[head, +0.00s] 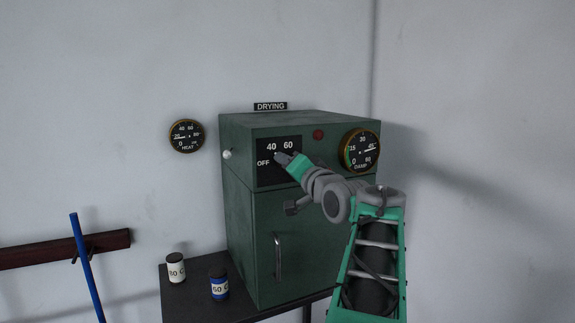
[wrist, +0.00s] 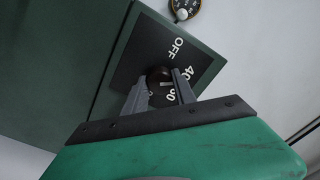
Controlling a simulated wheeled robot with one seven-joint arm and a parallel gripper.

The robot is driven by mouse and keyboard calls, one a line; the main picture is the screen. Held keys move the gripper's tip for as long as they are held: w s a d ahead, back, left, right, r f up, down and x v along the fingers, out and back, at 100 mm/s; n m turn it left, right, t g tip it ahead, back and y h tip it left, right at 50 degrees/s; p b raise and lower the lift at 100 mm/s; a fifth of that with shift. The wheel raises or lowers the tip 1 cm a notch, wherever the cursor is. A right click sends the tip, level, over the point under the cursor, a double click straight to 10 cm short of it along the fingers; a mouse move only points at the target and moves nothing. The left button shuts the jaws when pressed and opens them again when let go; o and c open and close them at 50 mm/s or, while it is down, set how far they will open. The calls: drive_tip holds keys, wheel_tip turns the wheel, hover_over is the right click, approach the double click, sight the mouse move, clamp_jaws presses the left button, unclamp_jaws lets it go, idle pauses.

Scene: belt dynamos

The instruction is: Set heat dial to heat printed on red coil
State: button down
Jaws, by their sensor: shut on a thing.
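The heat dial's black plate (head: 263,175) is on the upper front of a green drying cabinet (head: 239,222), printed OFF, 40 and 60. In the wrist view the plate (wrist: 150,50) shows OFF and 40 clearly, and the 60 is partly hidden by a finger. My gripper (head: 279,157) reaches the plate from the right. In the wrist view its two grey fingers (wrist: 160,88) are shut on the dark round knob (wrist: 157,74). A short light mark shows on the knob; its exact setting is hard to tell. No red coil is in view.
A white spool (head: 176,268) and a blue spool (head: 219,287), both with part-readable "C" labels, stand on the dark table (head: 180,305). A HEAT gauge (head: 187,136) hangs on the wall. A DAMP gauge (head: 361,151) and red lamp (head: 319,134) are on the cabinet.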

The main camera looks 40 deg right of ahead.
drive_tip(key=shift+m, duration=0.4)
drive_tip(key=c, duration=1)
unclamp_jaws()
drive_tip(key=b+v, duration=0.2)
drive_tip(key=v, duration=0.6)
drive_tip(key=shift+w, duration=0.1)
